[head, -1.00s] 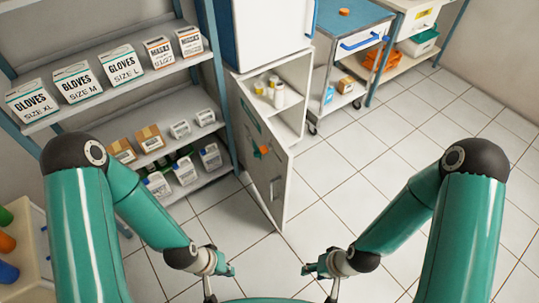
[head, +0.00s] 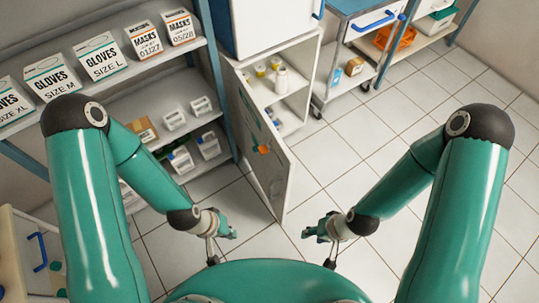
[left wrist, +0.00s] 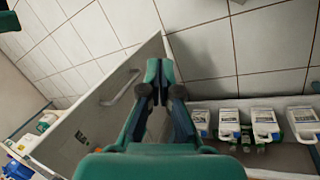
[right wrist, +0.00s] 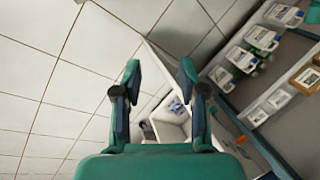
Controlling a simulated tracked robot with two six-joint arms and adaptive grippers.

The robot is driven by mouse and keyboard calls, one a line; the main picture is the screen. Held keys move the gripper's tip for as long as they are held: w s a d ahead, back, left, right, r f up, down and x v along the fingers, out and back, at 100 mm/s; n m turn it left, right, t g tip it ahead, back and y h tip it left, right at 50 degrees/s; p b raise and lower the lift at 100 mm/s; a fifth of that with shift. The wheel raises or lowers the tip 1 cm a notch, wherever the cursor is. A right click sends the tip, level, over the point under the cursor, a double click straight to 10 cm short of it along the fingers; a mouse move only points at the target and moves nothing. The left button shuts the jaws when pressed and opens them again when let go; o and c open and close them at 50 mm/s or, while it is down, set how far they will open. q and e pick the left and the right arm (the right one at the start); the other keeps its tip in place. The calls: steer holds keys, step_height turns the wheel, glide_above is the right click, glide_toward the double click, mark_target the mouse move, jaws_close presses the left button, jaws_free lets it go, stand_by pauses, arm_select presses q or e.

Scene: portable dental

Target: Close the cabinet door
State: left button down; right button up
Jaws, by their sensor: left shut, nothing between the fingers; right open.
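The low white cabinet's door (head: 258,140) stands open, swung out toward me, with an orange mark and a handle on its face. In the left wrist view the door (left wrist: 85,125) shows as a pale panel with a bar handle (left wrist: 119,87). The cabinet (head: 312,85) has containers on its shelves; it also shows in the right wrist view (right wrist: 168,128). My left gripper (head: 230,233) is shut and empty, left of the door's lower part; its fingers (left wrist: 160,65) overlap the door's edge in its wrist view. My right gripper (head: 310,232) is open and empty, right of the door. Contact cannot be told.
A shelf rack (head: 120,88) with glove and mask boxes stands left of the door. A cart (head: 350,70) stands to the right behind the cabinet. A beige unit (head: 22,235) is at lower left. Tiled floor (head: 400,130) on the right is free.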

steer(key=shift+o, duration=2.2)
steer(key=shift+f+b, duration=0.3)
arm_select(q)
steer(key=w+f+m+t+b, duration=0.1)
steer(key=w+f+t+b, duration=0.4)
steer(key=w, duration=0.4)
arm_select(e)
steer(key=o, duration=0.4)
step_height(320, 180, down, 6)
steer(key=shift+r+b, duration=0.1)
steer(key=shift+b, duration=0.4)
steer(key=shift+c, duration=0.2)
arm_select(q)
steer(key=m+t+h+b, duration=0.3)
steer(key=m+h+b, duration=0.95)
steer(key=b, duration=0.75)
glide_toward(278, 155)
steer(key=shift+m+y, duration=0.35)
steer(key=shift+m, duration=0.1)
steer(key=x, duration=0.2)
steer(key=b+x, duration=0.1)
steer(key=x, duration=0.1)
steer(key=r+x, duration=0.1)
steer(key=x, duration=0.2)
steer(key=shift+s+d+b, duration=0.1)
steer(key=shift+d+b, duration=0.05)
steer(key=shift+b, duration=0.2)
arm_select(e)
step_height(278, 155, down, 22)
